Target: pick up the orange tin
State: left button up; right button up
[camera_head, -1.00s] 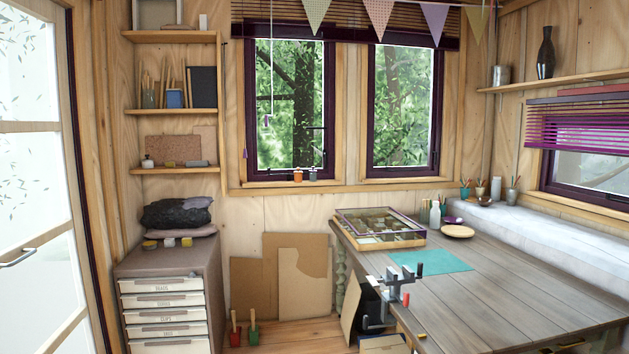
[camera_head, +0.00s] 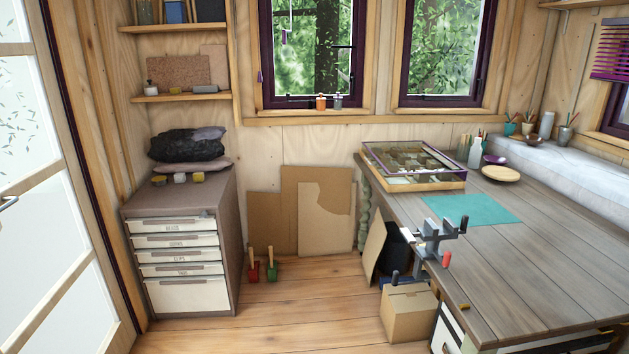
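A small orange tin (camera_head: 321,102) stands upright on the window sill (camera_head: 300,115), below the left window. A small dark grey container (camera_head: 338,101) stands right beside it. Neither of my grippers shows in this view.
A drawer cabinet (camera_head: 181,262) stands at the left. A wooden workbench (camera_head: 540,265) fills the right, with a glass-topped case (camera_head: 413,181), a teal mat (camera_head: 470,209) and a clamp-like tool (camera_head: 433,232) at its edge. Cardboard sheets (camera_head: 300,225) lean below the window. A cardboard box (camera_head: 408,315) stands by bare floor (camera_head: 310,310).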

aim_at(320, 102)
jog(key=i, duration=4.25)
